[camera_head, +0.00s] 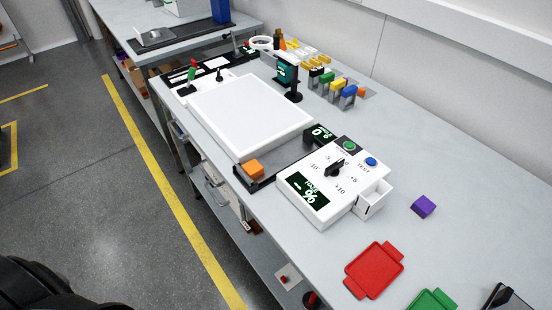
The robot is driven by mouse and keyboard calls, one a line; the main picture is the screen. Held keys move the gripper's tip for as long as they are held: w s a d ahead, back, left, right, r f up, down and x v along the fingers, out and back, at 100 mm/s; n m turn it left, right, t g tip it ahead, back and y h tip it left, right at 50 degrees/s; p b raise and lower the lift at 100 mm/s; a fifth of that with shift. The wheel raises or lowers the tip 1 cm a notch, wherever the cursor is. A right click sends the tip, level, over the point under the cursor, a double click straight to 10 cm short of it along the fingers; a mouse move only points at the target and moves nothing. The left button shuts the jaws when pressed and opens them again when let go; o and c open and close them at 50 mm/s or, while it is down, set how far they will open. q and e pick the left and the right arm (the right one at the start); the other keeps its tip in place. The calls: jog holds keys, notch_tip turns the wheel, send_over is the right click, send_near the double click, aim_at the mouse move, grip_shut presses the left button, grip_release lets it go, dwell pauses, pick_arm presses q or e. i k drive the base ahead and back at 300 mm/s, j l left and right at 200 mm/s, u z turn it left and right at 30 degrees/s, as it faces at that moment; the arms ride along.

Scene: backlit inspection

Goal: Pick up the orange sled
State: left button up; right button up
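The orange sled (254,168) is a small orange block. It sits on a dark rail (278,170) along the near edge of the large white panel (248,113), close to the table's front edge. Nothing is touching it from above. Neither of my grippers can be made out in the head view.
A white control box (326,180) with a dial, buttons and a small open drawer stands right of the sled. A purple cube (423,206), a red tray (374,270) and a green tray (432,301) lie farther right. Several coloured blocks stand behind the panel.

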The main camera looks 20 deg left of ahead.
aim_at(254, 169)
jog(key=j+u, duration=0.1)
jog(key=j, duration=1.35)
jog(key=i, duration=0.1)
